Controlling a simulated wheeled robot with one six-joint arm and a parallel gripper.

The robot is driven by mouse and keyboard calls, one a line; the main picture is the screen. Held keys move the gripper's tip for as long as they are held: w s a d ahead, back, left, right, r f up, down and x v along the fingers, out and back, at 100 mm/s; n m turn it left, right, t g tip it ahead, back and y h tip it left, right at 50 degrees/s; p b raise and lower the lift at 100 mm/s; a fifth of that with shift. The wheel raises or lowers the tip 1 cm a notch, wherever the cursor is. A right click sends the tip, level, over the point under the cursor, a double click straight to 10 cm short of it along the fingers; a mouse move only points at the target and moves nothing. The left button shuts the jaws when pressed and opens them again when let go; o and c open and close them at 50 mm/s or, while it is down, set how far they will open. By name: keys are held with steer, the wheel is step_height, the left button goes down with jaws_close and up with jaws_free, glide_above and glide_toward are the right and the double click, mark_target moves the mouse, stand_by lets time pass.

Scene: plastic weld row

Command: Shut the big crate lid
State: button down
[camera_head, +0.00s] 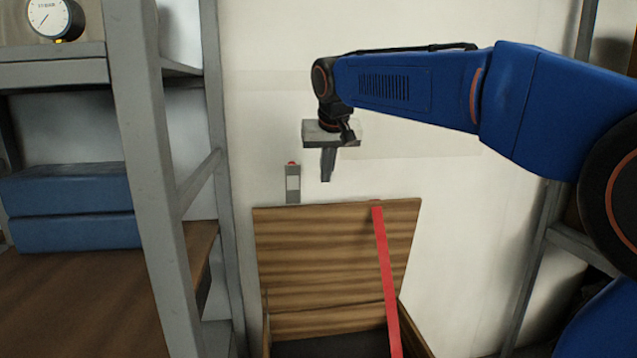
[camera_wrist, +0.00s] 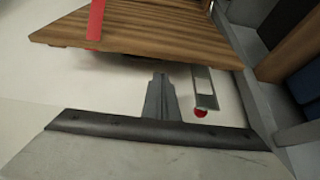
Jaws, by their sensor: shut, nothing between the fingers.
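The big crate (camera_head: 418,335) stands low against the wall, with a dark inside. Its brown wooden lid (camera_head: 310,250) is raised and leans back near the wall, so the crate is open. A red strap (camera_head: 384,262) runs down over the lid's right part. The lid's top edge also shows in the wrist view (camera_wrist: 150,42), with the strap (camera_wrist: 96,18) on it. My gripper (camera_head: 326,178) is shut and empty, pointing down above the lid's top edge. In the wrist view its fingers (camera_wrist: 159,78) show just short of the lid edge. I see no contact.
A grey post with a red top (camera_head: 293,183) is at the wall behind the lid, left of my gripper. A grey shelf rack (camera_head: 150,150) with blue bins (camera_head: 70,207) and a gauge (camera_head: 55,19) stands at left. Another rack (camera_head: 545,240) stands at right.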

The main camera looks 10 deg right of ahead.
mark_target(324, 205)
steer(key=x, duration=0.9)
steer(key=shift+s, duration=0.15)
steer(key=shift+s, duration=0.45)
steer(key=s+f+t, duration=0.2)
steer(key=s+f, duration=0.2)
steer(key=s, duration=0.5)
steer(key=s+f+t, duration=0.2)
steer(key=s+f, duration=0.2)
steer(key=s, duration=0.6)
steer(key=shift+f+t, duration=0.15)
steer(key=shift+t, duration=0.15)
steer(key=shift+s, duration=0.15)
